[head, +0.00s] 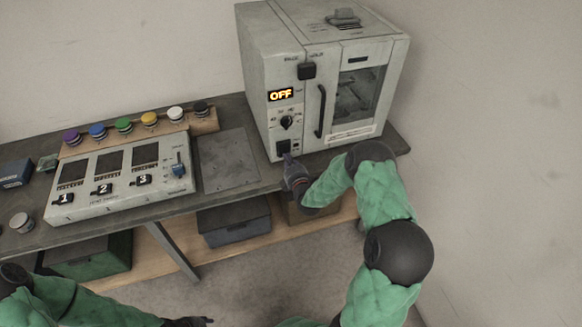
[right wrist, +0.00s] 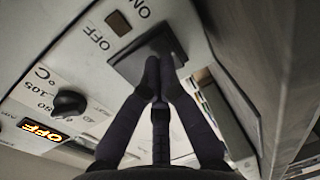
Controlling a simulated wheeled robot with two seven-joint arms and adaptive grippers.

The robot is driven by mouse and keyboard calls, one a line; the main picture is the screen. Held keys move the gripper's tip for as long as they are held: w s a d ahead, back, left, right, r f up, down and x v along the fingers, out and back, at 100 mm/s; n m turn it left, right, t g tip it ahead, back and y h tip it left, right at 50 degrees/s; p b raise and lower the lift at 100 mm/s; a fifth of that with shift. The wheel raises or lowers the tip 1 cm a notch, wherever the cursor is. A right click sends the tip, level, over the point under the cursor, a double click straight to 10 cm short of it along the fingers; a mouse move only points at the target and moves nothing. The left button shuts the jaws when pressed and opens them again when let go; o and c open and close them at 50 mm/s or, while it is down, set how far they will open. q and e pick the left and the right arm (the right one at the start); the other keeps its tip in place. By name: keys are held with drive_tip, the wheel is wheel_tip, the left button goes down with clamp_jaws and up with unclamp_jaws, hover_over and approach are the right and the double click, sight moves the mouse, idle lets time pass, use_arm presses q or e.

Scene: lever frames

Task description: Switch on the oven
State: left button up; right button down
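The oven (head: 262,55) is a grey-white box at the back right of the bench. Its display (head: 281,95) reads OFF and also shows in the right wrist view (right wrist: 43,130). A dark square switch (head: 283,146) sits low on its front panel, below the round knob (head: 287,122). My right gripper (head: 287,158) is at this switch. In the right wrist view its fingertips (right wrist: 159,62) are together over the dark switch (right wrist: 140,62), beside ON and OFF lettering; I cannot tell whether they touch it. My left gripper (head: 192,321) is low at the bottom edge, away from the bench.
The oven door has a dark handle (head: 321,112). Left of the oven are a flat metal plate (head: 228,160), a numbered control panel (head: 120,185) and a row of coloured buttons (head: 124,125). Grey and green bins stand on the shelf below the bench.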

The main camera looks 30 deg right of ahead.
drive_tip(key=shift+w, duration=0.3)
use_arm(q)
drive_tip(key=shift+f, duration=0.1)
